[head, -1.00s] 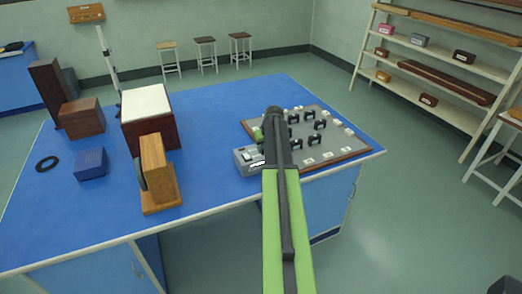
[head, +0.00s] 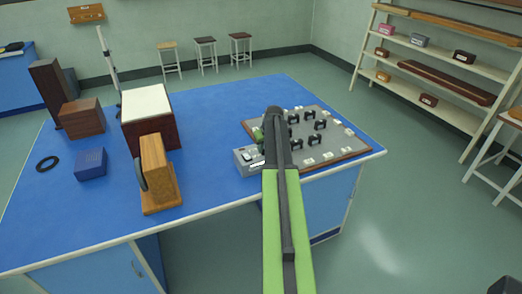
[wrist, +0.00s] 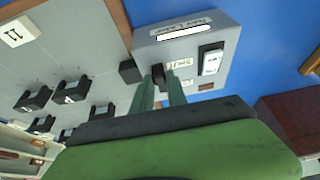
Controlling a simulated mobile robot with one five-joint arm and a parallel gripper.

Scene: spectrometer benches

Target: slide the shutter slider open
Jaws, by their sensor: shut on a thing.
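A grey control box (wrist: 190,40) with a white-lettered strip, a small label and a black-and-white rocker switch (wrist: 210,58) fills the top middle of the wrist view. In the head view the box (head: 243,158) sits at the left end of the board, partly hidden by my arm. A small black knob (wrist: 158,70), which looks like the shutter slider, stands at the box's lower edge. My gripper (wrist: 160,80) has its two greenish fingers shut on this knob. The fingers cover part of it, and I cannot tell how far it has slid. My arm hides the fingertips in the head view.
The grey board (head: 328,145) beside the box carries several black holders and white labels. A wooden stand (head: 155,170), a white-topped box (head: 147,104) and a small blue box (head: 90,164) stand left on the blue bench (head: 215,110). The bench between is clear.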

